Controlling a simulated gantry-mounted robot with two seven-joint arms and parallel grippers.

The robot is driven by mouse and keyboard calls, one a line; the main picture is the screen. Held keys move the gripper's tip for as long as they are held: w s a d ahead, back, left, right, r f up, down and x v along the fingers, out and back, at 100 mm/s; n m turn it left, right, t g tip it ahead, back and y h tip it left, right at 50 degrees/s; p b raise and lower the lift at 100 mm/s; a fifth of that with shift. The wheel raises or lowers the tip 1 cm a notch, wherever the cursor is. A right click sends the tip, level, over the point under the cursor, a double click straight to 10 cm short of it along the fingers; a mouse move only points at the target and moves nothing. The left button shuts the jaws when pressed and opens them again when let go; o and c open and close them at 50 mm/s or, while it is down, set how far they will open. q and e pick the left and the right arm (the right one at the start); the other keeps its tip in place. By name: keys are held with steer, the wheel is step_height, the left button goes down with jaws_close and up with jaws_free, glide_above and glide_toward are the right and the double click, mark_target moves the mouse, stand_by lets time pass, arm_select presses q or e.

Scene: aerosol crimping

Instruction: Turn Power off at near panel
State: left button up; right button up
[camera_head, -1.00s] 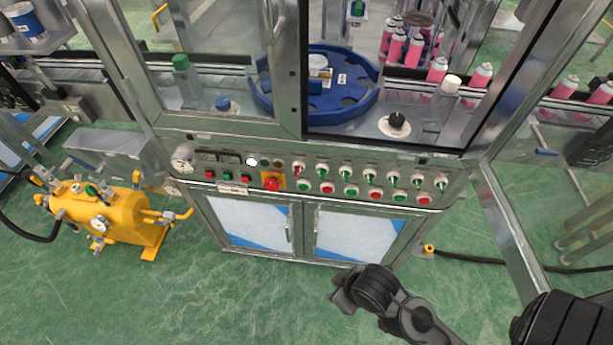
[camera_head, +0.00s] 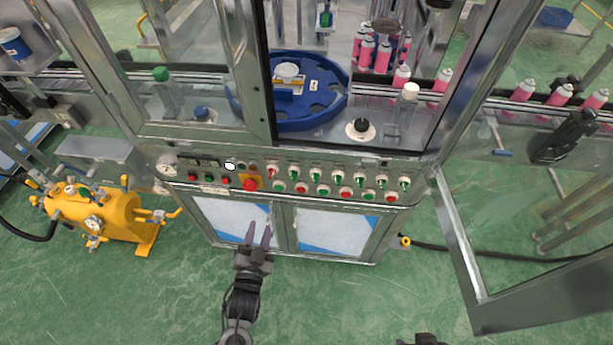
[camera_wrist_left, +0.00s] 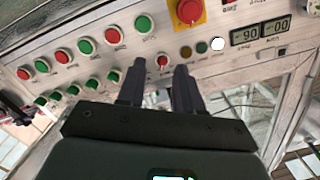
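The near panel (camera_head: 300,178) runs across the front of the machine with lamps, buttons and selector switches. A red selector switch (camera_head: 272,172) is at the left end of the switch row, followed by several green ones. My left gripper (camera_head: 258,230) is open and empty, in front of the cabinet doors and below the panel in the head view. In the left wrist view the panel is upside down, and the red selector (camera_wrist_left: 163,62) shows between the fingertips (camera_wrist_left: 158,75). Contact cannot be told. Labels are too small to read.
A red emergency stop on a yellow plate (camera_head: 250,183) sits close to the selector, with a lit white lamp (camera_head: 230,165) nearby. Red and green buttons line the lower row. A yellow tank (camera_head: 105,220) stands left. An open glass door (camera_head: 510,230) is at right.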

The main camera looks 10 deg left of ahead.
arm_select(q)
glide_toward(271, 177)
steer(key=shift+m+t+h, duration=0.3)
steer(key=shift+t, duration=0.1)
steer(key=w, duration=0.5)
steer(key=w+b, duration=0.1)
steer(key=w, duration=0.1)
steer(key=shift+w+a+f, duration=0.3)
steer(key=shift+f, duration=0.05)
steer(key=shift+w, duration=0.5)
arm_select(e)
steer(key=shift+d+f, duration=0.1)
steer(key=shift+f, duration=0.1)
arm_select(q)
steer(key=shift+c, duration=0.3)
jaws_close()
